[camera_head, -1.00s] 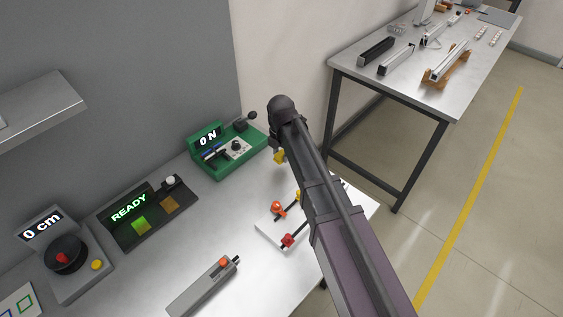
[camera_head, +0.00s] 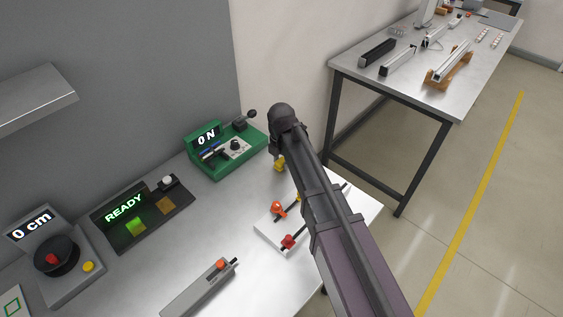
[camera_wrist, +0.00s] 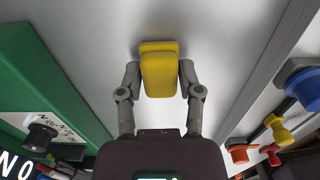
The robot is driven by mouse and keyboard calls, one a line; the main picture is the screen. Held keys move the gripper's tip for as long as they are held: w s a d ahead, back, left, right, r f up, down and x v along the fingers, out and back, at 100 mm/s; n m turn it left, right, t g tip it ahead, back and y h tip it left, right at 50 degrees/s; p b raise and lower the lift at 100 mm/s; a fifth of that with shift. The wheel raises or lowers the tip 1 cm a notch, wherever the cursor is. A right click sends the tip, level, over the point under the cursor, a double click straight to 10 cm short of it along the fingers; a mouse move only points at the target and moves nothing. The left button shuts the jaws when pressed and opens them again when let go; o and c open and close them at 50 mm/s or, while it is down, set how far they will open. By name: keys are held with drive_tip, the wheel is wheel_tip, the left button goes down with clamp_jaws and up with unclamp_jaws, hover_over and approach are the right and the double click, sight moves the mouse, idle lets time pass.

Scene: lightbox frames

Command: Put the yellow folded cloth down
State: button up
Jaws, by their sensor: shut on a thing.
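The yellow folded cloth (camera_wrist: 160,72) is a small yellow block-like piece between the two fingers of my gripper (camera_wrist: 160,80) in the wrist view. The fingers press on its left and right sides. Pale tabletop shows beyond it; whether the cloth touches the top I cannot tell. In the head view the cloth (camera_head: 280,164) is a small yellow patch below the end of my arm, over the table behind the white board. My arm hides most of the gripper there.
A green force device (camera_head: 226,150) reading "0 N" stands left of the cloth. A white board (camera_head: 262,232) with orange, red and yellow knobs lies in front. A black "READY" panel (camera_head: 140,215) and a grey handled tool (camera_head: 200,290) are further left. Bare tabletop (camera_head: 225,205) lies between.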

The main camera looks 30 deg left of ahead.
sight(281, 160)
drive_tip(key=shift+f, duration=0.15)
drive_tip(key=o, duration=1)
wheel_tip(281, 160, up, 12)
drive_tip(key=p, duration=1.2)
idle(0.6)
